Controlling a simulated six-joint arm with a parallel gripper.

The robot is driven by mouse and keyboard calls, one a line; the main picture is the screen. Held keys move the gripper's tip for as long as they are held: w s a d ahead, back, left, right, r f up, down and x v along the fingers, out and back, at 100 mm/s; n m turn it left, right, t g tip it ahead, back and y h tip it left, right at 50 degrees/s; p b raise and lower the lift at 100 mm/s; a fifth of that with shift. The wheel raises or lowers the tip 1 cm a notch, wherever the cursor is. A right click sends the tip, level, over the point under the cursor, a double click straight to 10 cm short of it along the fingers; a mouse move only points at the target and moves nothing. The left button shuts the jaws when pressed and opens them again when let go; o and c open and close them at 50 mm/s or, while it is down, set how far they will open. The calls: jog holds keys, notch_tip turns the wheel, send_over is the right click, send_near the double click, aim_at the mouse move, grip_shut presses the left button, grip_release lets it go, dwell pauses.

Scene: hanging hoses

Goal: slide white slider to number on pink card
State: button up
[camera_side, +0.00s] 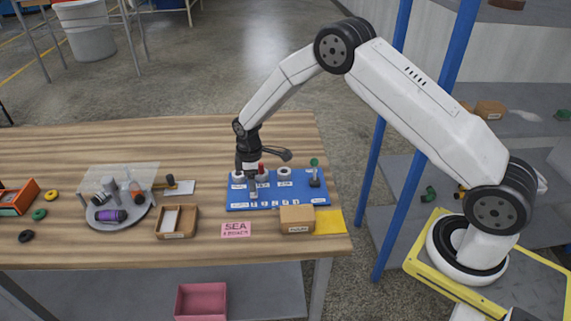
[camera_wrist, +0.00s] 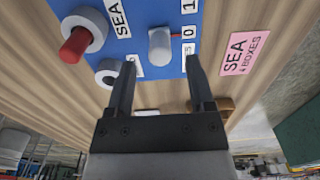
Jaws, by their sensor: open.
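The white slider (camera_wrist: 160,48) is a pale knob on the blue panel (camera_side: 304,203), beside the "0" of a number strip (camera_wrist: 189,32). In the wrist view it sits just beyond and between the tips of my gripper (camera_wrist: 159,65). My gripper is open, with a finger to either side and nothing held. In the side view my gripper (camera_side: 250,188) points down over the left part of the panel and largely hides the slider. The pink card (camera_side: 236,230) lies on the table in front of the panel; in the wrist view (camera_wrist: 248,52) it reads "SEA", apparently "4 BOXES".
A red knob in a grey ring (camera_wrist: 76,43) is near the slider. A green-topped lever (camera_side: 314,172) stands at the panel's right. A cardboard box (camera_side: 297,218) overlaps the panel's front right; a yellow sheet (camera_side: 329,221) lies beside it. A wooden tray (camera_side: 189,234) stands left.

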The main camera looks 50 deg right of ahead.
jog(key=shift+f, duration=1.65)
grip_shut()
